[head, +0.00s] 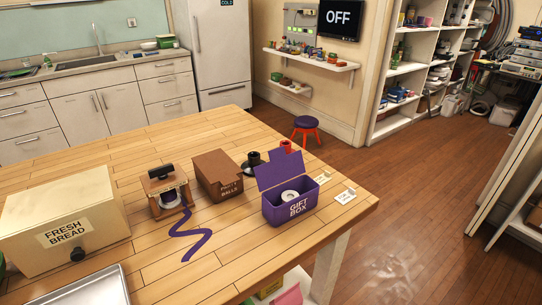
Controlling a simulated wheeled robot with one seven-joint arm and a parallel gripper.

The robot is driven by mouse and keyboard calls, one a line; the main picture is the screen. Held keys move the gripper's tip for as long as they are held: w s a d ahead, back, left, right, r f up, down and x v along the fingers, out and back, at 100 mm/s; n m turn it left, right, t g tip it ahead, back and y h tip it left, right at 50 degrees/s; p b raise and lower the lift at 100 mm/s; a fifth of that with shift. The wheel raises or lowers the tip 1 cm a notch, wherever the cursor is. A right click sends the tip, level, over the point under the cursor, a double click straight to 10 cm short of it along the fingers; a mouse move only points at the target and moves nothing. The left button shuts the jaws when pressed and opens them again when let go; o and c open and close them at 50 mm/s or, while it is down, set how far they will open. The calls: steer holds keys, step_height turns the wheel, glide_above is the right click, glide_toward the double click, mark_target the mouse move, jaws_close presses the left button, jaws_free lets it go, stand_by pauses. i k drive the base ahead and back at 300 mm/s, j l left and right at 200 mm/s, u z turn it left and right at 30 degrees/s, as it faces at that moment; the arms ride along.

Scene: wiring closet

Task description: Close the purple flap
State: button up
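The purple flap (280,171) is the lid of a purple box (272,216) labelled "GIFT BOX". It stands up and open along the box's back edge. The box sits on the wooden table near its right end. A white ring-shaped thing (290,196) lies inside the open box. My gripper and arm do not show in this view.
A brown box (217,172) stands left of the purple box. Small dark and red things (286,146) are behind the flap. Small white cards (346,195) stand to the right. A purple strip (191,236), a small wooden device (165,187) and a bread box (65,223) are further left.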

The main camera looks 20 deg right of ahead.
mark_target(281, 167)
steer(key=i+l+z, duration=0.2)
steer(key=l+z, duration=0.2)
steer(key=i+l+z, duration=0.6)
steer(key=z, duration=0.25)
steer(key=i+l+z, duration=0.25)
steer(key=z, duration=0.15)
steer(key=i+l, duration=0.1)
steer(key=i, duration=0.85)
steer(key=i+u, duration=0.3)
steer(key=u, duration=0.2)
steer(key=i+u, duration=0.3)
steer(key=u, duration=0.2)
steer(key=i+l+u, duration=0.25)
steer(key=u, duration=0.2)
